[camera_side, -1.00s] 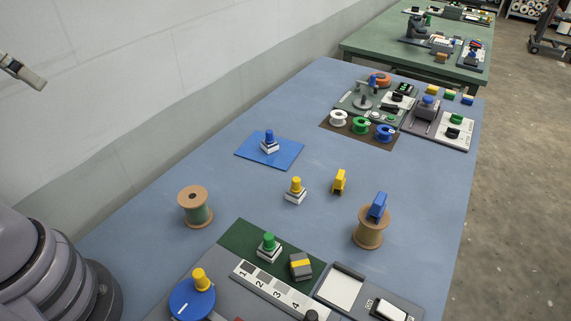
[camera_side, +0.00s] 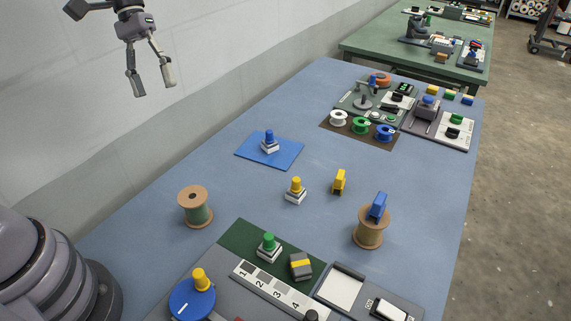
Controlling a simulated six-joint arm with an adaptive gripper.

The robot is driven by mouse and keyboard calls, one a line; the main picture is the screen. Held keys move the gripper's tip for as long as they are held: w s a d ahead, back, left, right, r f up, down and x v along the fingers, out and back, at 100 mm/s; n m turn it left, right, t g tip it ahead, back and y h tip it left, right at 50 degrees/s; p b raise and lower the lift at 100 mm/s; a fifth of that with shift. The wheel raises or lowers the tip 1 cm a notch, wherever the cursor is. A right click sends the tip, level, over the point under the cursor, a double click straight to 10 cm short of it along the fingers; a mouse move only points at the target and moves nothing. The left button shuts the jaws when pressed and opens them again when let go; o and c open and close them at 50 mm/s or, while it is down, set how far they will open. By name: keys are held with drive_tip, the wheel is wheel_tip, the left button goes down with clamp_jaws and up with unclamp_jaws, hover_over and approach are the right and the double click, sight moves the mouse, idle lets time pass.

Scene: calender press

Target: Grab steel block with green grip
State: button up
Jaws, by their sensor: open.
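The steel block with the green grip (camera_side: 268,247) stands upright on the dark green mat (camera_side: 240,238), at the lower middle of the side view. Its base is pale metal and its green knob points up. My gripper (camera_side: 155,90) is at the upper left, fingers pointing down, open and empty. In the picture it is well above and to the left of the block, apart from everything on the table.
A grey block with a yellow band (camera_side: 301,266) stands right beside the green-grip block. Blocks with yellow (camera_side: 295,190) and blue (camera_side: 269,143) grips stand farther back. Wooden spools (camera_side: 195,207) and (camera_side: 369,230) flank the middle. A blue dial (camera_side: 192,301) is in front.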

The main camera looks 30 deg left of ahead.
drive_tip(key=w+d+f+n+g+h, duration=0.1)
drive_tip(key=w+f+n+g+h, duration=0.2)
drive_tip(key=f, duration=0.4)
drive_tip(key=w+d+f+n+h, duration=0.1)
drive_tip(key=w+d+f+h, duration=0.1)
drive_tip(key=w+f, duration=0.35)
drive_tip(key=n+h, duration=0.6)
drive_tip(key=h, duration=0.1)
approach(266, 239)
drive_tip(key=d+f, duration=0.1)
drive_tip(key=d, duration=0.1)
drive_tip(key=d+f, duration=0.1)
drive_tip(key=d, duration=0.1)
drive_tip(key=shift+f, duration=0.1)
drive_tip(key=x, duration=0.5)
drive_tip(key=shift+s, duration=0.3)
clamp_jaws()
